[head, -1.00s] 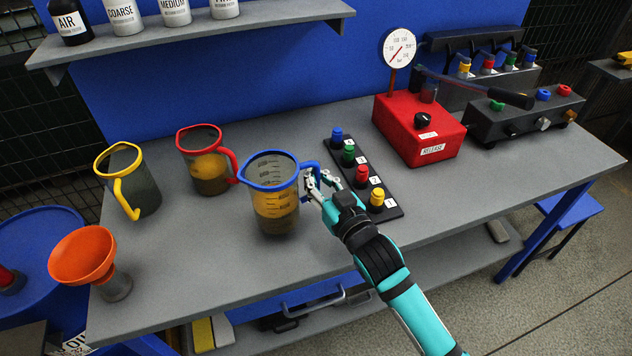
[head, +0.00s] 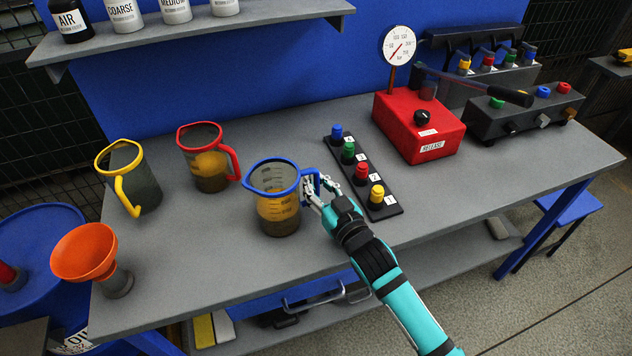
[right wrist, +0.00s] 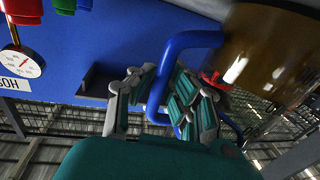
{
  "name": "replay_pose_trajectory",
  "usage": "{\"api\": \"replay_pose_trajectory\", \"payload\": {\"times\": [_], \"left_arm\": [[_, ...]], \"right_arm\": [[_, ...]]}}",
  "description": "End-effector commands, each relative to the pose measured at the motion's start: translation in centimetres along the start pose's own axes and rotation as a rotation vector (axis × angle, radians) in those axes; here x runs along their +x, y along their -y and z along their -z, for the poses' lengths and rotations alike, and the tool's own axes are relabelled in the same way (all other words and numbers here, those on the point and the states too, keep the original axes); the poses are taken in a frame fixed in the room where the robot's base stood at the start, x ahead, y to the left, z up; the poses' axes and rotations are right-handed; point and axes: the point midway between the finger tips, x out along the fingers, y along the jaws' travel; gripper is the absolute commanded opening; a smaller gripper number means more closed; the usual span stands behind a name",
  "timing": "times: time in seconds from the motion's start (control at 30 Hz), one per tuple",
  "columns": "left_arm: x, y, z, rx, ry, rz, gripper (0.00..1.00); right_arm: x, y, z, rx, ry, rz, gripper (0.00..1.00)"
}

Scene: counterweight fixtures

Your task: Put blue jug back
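The blue jug (head: 279,212), with a blue rim and handle and amber liquid inside, is upright at the front middle of the bench. I cannot tell for sure whether its base touches the bench top. My right gripper (head: 314,190) is at the handle, on the jug's right side. In the right wrist view the fingers (right wrist: 160,92) lie on both sides of the blue handle (right wrist: 163,72) and appear closed on it. The jug's amber body (right wrist: 270,50) shows at the upper right there. My left gripper is not in view.
A red-handled jug (head: 209,168) and a yellow-rimmed jug (head: 135,185) stand to the left, and an orange funnel (head: 85,252) at the left edge. The button strip (head: 385,208) and red pump box (head: 418,128) are to the right. Bench (head: 200,270) in front is clear.

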Motion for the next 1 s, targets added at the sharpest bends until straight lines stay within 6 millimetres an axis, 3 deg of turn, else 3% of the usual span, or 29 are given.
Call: {"api": "replay_pose_trajectory", "payload": {"times": [0.1, 0.47, 1.0], "left_arm": [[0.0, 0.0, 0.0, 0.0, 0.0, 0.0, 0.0], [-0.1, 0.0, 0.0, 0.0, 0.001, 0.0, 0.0], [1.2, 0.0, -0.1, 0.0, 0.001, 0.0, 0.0]], "right_arm": [[0.0, 0.0, 0.0, 0.0, 0.0, 0.0, 0.29], [-0.5, 0.0, 0.1, 0.0, 0.002, 0.0, 0.29], [-10.7, 0.0, 0.1, 0.0, 0.002, -0.001, 0.29]]}}
